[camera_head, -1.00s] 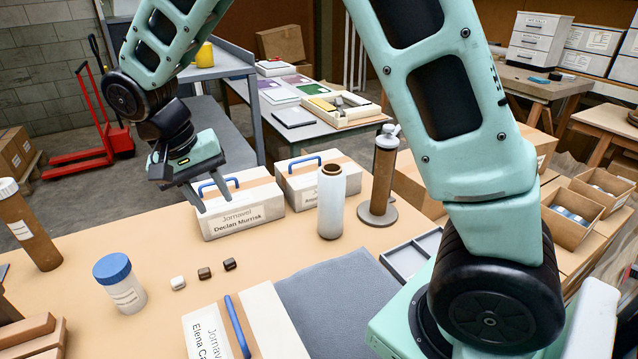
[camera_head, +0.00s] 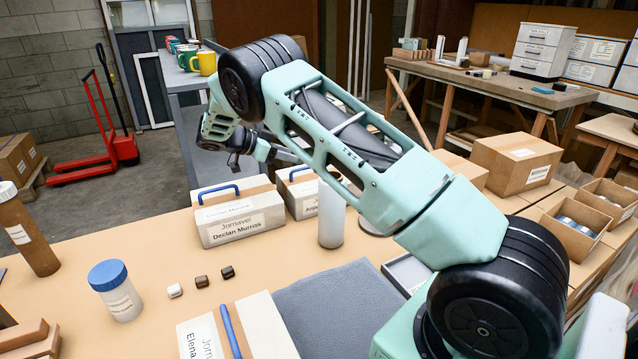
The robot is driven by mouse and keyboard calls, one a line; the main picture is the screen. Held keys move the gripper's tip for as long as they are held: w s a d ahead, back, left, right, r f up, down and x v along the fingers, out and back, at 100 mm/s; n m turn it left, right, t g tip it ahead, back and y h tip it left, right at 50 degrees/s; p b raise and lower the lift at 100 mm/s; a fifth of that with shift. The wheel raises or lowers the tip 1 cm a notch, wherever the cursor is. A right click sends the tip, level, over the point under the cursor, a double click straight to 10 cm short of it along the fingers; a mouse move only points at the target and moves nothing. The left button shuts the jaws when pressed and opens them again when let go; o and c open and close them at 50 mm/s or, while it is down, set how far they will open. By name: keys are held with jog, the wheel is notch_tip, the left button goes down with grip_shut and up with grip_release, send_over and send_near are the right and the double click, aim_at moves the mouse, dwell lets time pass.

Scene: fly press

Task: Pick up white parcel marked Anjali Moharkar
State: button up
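A white parcel (camera_head: 305,207) with a brown band and blue handle stands at the back edge of the bench. Its label is mostly hidden behind my arm; only the first letters, seemingly "Anj", show. A similar parcel marked Declan Murrisk (camera_head: 238,222) stands directly to its left. A third, marked Elena (camera_head: 262,328), lies at the front, its label cut off by the frame. My gripper (camera_head: 286,155) appears above and behind the partly hidden parcel, turned sideways. My arm covers part of it, and its finger opening cannot be made out. I see nothing held.
A pale bottle (camera_head: 331,215) stands right of the parcels, partly behind my arm. A blue-lidded jar (camera_head: 116,290), several small blocks (camera_head: 202,281) and a brown bottle (camera_head: 27,232) are at left. A grey mat (camera_head: 335,305) lies in front.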

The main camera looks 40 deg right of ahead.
aim_at(302, 168)
jog(key=p+x, duration=0.1)
jog(key=x, duration=0.4)
jog(key=shift+s+d+f+p, duration=0.1)
jog(key=shift+d+f+p, duration=0.15)
jog(key=shift+p, duration=0.15)
jog(key=p+x, duration=0.3)
jog(key=x, duration=0.1)
jog(key=shift+s+d+f, duration=0.1)
jog(key=shift+d+f, duration=0.3)
grip_shut()
dwell(0.6)
jog(key=shift+r, duration=0.15)
